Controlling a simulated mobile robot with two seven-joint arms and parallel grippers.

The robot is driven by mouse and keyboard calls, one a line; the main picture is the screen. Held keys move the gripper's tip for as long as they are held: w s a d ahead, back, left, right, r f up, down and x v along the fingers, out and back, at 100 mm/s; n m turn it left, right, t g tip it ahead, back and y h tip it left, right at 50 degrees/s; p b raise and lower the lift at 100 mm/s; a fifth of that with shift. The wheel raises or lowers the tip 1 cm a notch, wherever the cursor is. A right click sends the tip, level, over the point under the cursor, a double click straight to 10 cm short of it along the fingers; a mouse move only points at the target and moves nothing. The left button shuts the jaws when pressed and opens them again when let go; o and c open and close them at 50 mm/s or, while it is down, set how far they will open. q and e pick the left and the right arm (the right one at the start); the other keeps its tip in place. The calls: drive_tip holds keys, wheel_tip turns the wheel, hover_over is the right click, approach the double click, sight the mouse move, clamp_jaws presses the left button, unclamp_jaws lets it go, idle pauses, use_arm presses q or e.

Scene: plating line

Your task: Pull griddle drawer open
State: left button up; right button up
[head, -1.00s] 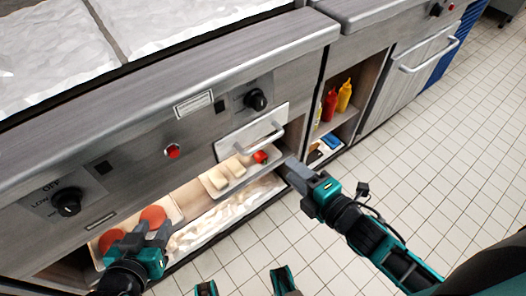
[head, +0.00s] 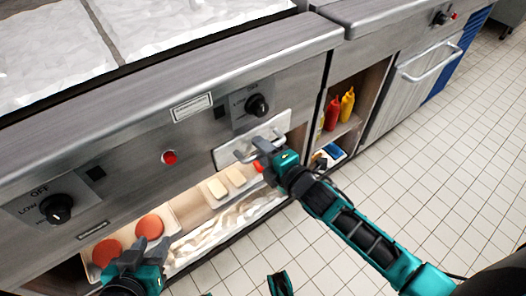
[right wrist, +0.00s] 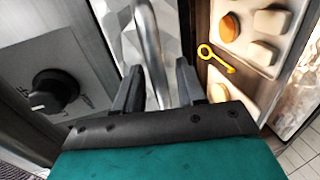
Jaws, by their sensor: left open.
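The griddle drawer (head: 228,155) is a pale metal panel with a bar handle (head: 244,153), set low in the griddle front. It looks flush with the front. My right gripper (head: 264,149) is at the right part of the handle. In the right wrist view, the handle bar (right wrist: 150,45) runs between the two open fingers of my right gripper (right wrist: 160,88), with a gap visible to the right finger. Whether the left finger touches the bar I cannot tell. My left gripper (head: 137,258) is open and empty, low at the left before a tray of patties.
Below the panel, a shelf holds red patties (head: 149,227) and pale blocks (head: 217,188) on trays. Knobs (head: 257,106) and a red button (head: 169,157) stick out of the front. Red and yellow bottles (head: 346,103) stand in a cubby to the right.

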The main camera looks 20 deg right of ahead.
clamp_jaws()
idle(0.3)
idle(0.3)
